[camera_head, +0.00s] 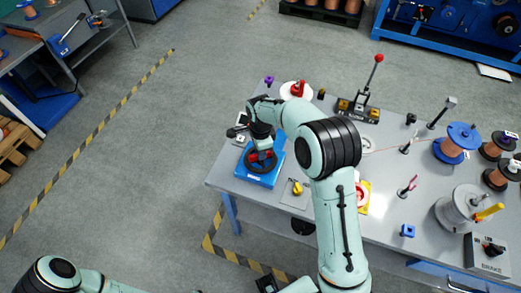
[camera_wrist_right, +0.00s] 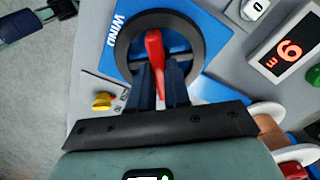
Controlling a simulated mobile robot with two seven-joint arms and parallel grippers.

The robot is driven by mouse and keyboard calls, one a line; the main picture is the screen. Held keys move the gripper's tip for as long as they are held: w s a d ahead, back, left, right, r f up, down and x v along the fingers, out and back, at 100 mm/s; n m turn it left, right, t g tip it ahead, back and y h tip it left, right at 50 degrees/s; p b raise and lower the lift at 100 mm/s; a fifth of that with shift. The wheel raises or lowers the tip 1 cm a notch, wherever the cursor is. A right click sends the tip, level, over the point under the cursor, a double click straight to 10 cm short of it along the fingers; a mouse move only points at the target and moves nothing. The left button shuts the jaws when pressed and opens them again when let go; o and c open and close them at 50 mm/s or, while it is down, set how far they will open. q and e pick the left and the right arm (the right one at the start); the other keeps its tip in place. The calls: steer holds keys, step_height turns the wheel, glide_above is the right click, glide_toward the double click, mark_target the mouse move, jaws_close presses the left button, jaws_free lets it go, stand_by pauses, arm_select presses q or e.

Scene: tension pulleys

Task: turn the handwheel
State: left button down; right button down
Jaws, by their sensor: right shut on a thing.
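The handwheel is a dark ring (camera_head: 259,170) on a blue base (camera_head: 268,178) at the table's near left corner. In the right wrist view the dark ring (camera_wrist_right: 123,45) is large, with a red handle (camera_wrist_right: 154,50) and a blue plate marked WIND (camera_wrist_right: 95,28). My right gripper (camera_head: 262,153) reaches down over the wheel. In its wrist view its dark fingers (camera_wrist_right: 160,82) are shut on the red handle. The fingers hide the near part of the wheel. My left arm shows at the bottom left of the head view; I cannot make out its gripper.
The grey table (camera_head: 240,190) carries a yellow knob (camera_head: 296,187), a red-topped lever (camera_head: 378,60) and copper spools (camera_head: 452,148) to the right. A red-digit display (camera_wrist_right: 288,50) stands beside the wheel. Open floor with a striped line lies to the left.

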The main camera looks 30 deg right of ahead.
stand_by(0.3)
steer(key=c, duration=1.1)
jaws_free()
arm_select(q)
steer(key=shift+w+r+p, duration=0.5)
steer(key=shift+r+p, duration=0.2)
steer(key=shift+r, duration=0.15)
arm_select(e)
step_height(320, 180, up, 14)
steer(key=shift+f, duration=0.25)
